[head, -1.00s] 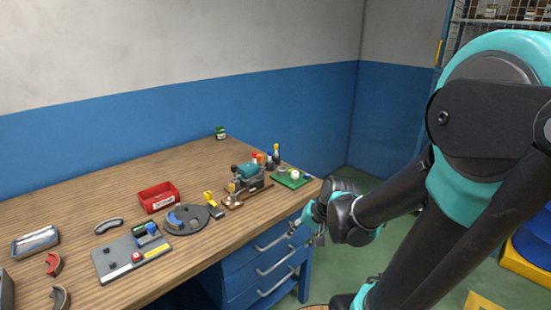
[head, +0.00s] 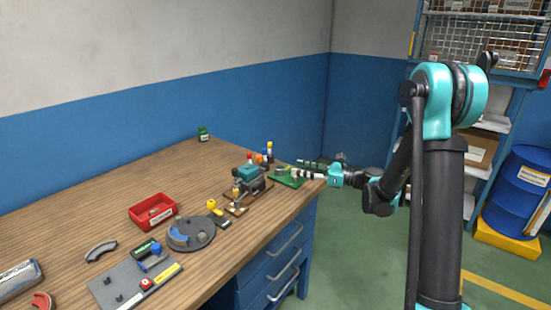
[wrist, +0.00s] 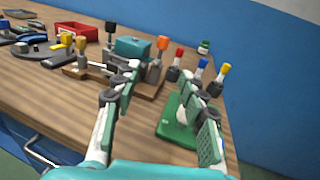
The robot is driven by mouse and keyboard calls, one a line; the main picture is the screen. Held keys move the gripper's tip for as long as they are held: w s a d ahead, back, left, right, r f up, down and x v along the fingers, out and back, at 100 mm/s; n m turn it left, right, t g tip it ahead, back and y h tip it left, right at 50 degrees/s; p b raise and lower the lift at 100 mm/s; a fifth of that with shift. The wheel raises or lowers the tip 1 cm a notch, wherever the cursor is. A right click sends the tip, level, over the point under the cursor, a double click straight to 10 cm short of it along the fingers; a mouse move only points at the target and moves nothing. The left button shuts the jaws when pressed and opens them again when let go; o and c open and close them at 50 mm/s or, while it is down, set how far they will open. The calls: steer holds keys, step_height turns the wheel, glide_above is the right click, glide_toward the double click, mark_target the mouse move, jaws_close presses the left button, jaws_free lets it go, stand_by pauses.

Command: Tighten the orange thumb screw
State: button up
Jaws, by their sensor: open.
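The orange thumb screw (wrist: 162,43) stands upright at the right side of a small fixture with a teal block (wrist: 131,50) in the wrist view. This fixture also shows in the head view (head: 249,174), where the orange screw is too small to tell apart surely. My gripper (wrist: 162,85) is open and empty, its two fingers spread wide at the bench's right end. In the wrist view the orange screw appears beyond and between the fingertips, apart from them. In the head view my gripper (head: 303,171) is over the green board, right of the fixture.
Red, blue and yellow-topped tools (wrist: 203,64) stand just right of the orange screw. A green board (wrist: 178,128) lies under my right finger. A red bin (head: 153,210), a round grey plate (head: 192,234) and a grey panel (head: 130,284) lie farther left. The near bench edge is clear.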

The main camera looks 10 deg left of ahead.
mark_target(260, 161)
steer(key=w+a, duration=0.1)
steer(key=a, duration=0.4)
steer(key=w+a, duration=0.1)
steer(key=a, duration=1.1)
steer(key=shift+w, duration=0.4)
jaws_close()
